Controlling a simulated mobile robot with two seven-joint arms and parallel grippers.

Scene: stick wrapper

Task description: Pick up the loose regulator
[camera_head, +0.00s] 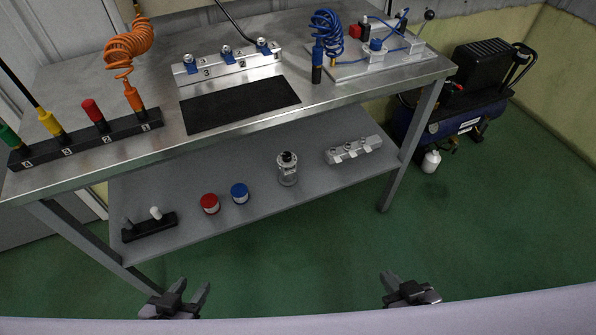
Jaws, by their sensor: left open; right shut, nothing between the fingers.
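I cannot tell for certain which thing is the loose regulator. A clear and grey cylinder with a black top (288,168) stands upright on the lower shelf and may be it. A blue-bodied fitting (376,46) also sits on the light plate at the upper table's right. My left gripper (193,291) is open and empty at the bottom left, in front of the bench. My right gripper (408,286) is shut and empty at the bottom right. Both are well apart from the bench and everything on it.
The metal bench (210,160) has a black mat, numbered racks and hoses on top. Its shelf also holds a red-lidded jar (209,203), a blue-lidded jar (239,193), a black rack (150,228) and a silver block (353,149).

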